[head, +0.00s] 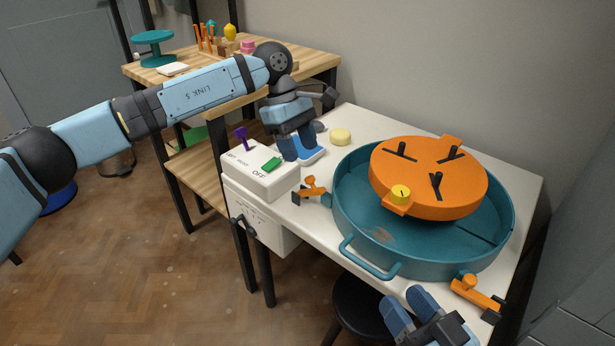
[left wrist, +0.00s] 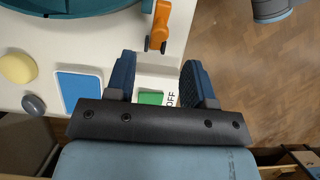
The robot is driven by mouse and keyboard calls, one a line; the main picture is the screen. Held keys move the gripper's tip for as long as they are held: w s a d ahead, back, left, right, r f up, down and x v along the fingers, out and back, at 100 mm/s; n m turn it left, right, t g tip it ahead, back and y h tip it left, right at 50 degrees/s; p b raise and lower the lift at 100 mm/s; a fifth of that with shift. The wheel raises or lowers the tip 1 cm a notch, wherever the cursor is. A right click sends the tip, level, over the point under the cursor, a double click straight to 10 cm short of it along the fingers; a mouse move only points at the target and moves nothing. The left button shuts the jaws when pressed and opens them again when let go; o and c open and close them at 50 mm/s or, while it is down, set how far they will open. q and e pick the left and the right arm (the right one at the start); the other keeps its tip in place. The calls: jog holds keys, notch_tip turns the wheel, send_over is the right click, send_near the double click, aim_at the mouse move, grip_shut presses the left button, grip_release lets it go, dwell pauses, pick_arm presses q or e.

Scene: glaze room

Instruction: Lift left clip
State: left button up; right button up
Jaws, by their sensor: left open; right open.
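The left clip (head: 312,186) is an orange lever piece on the table beside the left rim of the teal basin (head: 365,262). It also shows in the left wrist view as an orange bar (left wrist: 161,22) with dark ends beside the basin's edge. My left gripper (head: 299,152) is open and empty, pointing down above the white switch box, behind the clip. In the left wrist view its two blue fingers (left wrist: 158,72) stand apart, with the clip beyond their tips. A similar orange clip (head: 474,292) is at the basin's front right. My right gripper (head: 405,297) is open near the table's front edge.
An orange disc (head: 400,170) with black slots sits tilted over the basin.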

aim_at(309, 177)
pick_arm(q)
jog(key=b+x, duration=0.1)
jog(key=x, duration=0.5)
pick_arm(e)
notch_tip(309, 177, down, 3)
jog(key=shift+a+r+g, duration=0.1)
jog(key=shift+a+g, duration=0.05)
jog(key=shift+g, duration=0.35)
pick_arm(q)
jog(key=shift+c, duration=0.2)
grip_shut()
